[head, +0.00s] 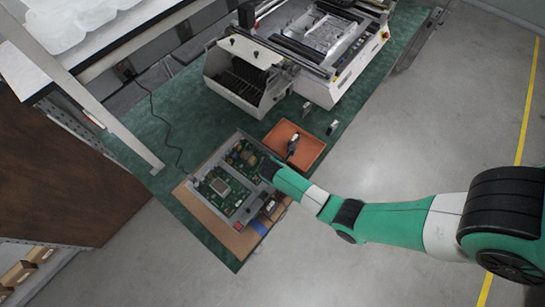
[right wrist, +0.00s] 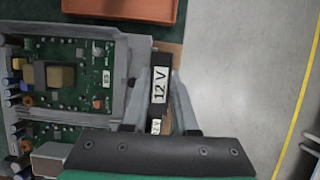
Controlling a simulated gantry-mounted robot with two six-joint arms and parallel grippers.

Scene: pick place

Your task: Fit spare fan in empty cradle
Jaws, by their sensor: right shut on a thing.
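My right gripper (right wrist: 163,80) is shut on a narrow black part with a white "12 V" label (right wrist: 159,86), seen edge-on between the fingers; I take it for the fan. A second, smaller "12 V" label (right wrist: 155,126) shows below it, partly hidden by the gripper body. The grey-framed unit with green circuit boards (head: 222,190) lies on the bench, and its boards also show in the right wrist view (right wrist: 70,72). The held part is beside this unit's right edge; whether it sits in a cradle cannot be told. My left gripper is not in view.
An orange tray (head: 310,151) holding a dark item lies just behind the unit. Small parts (head: 333,128) stand near it on the green bench mat (head: 172,112). Large white machines (head: 330,45) fill the back. Open floor lies right of the bench.

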